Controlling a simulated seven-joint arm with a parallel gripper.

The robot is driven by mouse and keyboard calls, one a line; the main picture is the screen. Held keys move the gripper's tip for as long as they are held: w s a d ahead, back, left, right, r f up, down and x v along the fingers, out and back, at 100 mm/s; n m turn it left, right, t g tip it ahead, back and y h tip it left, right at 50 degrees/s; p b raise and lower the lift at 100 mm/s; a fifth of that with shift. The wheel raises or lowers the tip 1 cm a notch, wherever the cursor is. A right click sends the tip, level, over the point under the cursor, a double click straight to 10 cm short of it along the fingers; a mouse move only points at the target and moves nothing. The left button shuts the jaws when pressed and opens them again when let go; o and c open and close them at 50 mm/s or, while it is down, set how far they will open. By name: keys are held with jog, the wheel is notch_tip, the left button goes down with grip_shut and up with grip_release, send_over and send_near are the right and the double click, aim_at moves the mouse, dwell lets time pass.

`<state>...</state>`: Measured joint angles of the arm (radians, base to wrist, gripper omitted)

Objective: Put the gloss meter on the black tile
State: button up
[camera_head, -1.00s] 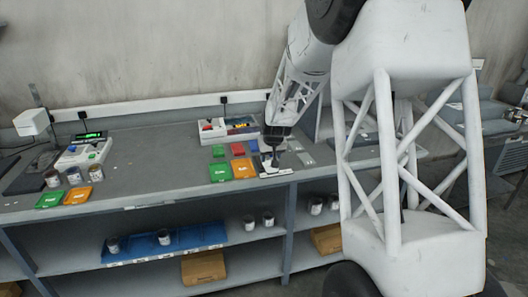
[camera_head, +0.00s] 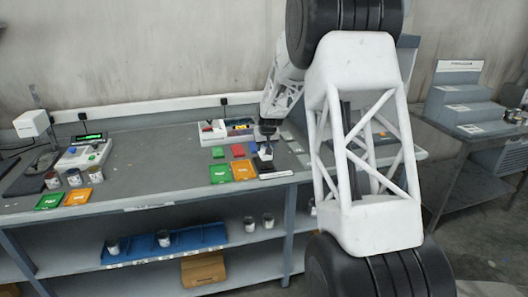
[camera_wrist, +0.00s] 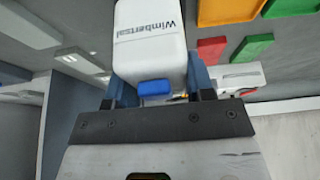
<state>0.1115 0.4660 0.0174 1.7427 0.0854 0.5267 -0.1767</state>
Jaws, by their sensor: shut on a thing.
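The gloss meter (camera_wrist: 150,40) is a white, rounded block with dark "Wimbertsal" lettering and a blue button. In the wrist view it sits between the two blue fingers of my gripper (camera_wrist: 163,85), which is shut on it. In the head view, my gripper (camera_head: 266,146) holds the small white gloss meter (camera_head: 265,155) over the right part of the bench. A dark flat piece (camera_head: 275,175) lies just below it in the picture, at the bench's front edge; it may be the black tile. I cannot tell whether the meter touches anything beneath it.
Green (camera_head: 220,173) and orange (camera_head: 243,170) panels lie just left of my gripper, with smaller green and red ones behind. A white box (camera_head: 212,130) stands at the back. Cans and a scale (camera_head: 85,153) are on the left. The bench's middle (camera_head: 150,160) is clear.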

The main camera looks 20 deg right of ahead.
jog(key=shift+w+d, duration=0.1)
jog(key=shift+w, duration=0.55)
jog(key=shift+w, duration=0.1)
jog(key=shift+w+f, duration=0.1)
jog(key=shift+w, duration=0.1)
jog(key=shift+w+f, duration=0.1)
jog(key=shift+f, duration=1.6)
jog(key=shift+f, duration=0.1)
jog(key=o, duration=1.3)
jog(key=shift+f, duration=0.1)
jog(key=v, duration=1.1)
jog(key=shift+s+r, duration=0.25)
jog(key=shift+r, duration=0.35)
